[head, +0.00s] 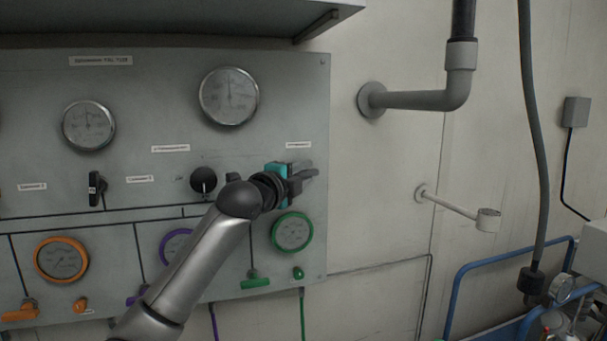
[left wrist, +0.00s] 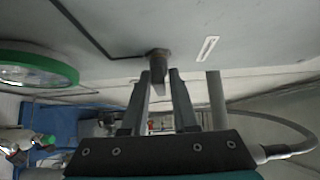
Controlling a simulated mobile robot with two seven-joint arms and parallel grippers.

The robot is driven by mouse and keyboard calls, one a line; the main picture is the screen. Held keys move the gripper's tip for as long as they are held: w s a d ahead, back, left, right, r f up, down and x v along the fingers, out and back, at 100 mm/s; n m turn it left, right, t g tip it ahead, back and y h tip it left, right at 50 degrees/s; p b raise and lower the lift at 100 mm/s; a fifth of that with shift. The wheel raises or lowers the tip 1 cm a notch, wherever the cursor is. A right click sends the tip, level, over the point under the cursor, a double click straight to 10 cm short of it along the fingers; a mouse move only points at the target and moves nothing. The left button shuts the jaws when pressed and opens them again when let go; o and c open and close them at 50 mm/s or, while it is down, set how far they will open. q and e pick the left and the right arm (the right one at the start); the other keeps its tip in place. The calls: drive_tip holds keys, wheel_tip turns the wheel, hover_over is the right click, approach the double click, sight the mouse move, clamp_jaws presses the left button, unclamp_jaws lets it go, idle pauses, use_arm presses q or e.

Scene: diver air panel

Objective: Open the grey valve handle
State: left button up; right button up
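The grey valve handle (head: 309,173) is at the right end of the air panel in the head view, partly hidden by my left gripper (head: 298,182). In the left wrist view, the valve's brownish stem (left wrist: 158,60) comes out of the panel, and the handle (left wrist: 158,88) points back between the two fingers of my left gripper (left wrist: 160,74). The fingers stand on either side of the handle, with a narrow gap visible, so the gripper looks open around it. Contact cannot be made out clearly. My right gripper is not in view.
The green-rimmed gauge (head: 292,232) is just below the gripper. A black knob (head: 203,180) and a black valve handle (head: 96,188) are to the left. A grey wall pipe (head: 420,99) stands out to the right.

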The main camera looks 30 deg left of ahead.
use_arm(q)
clamp_jaws()
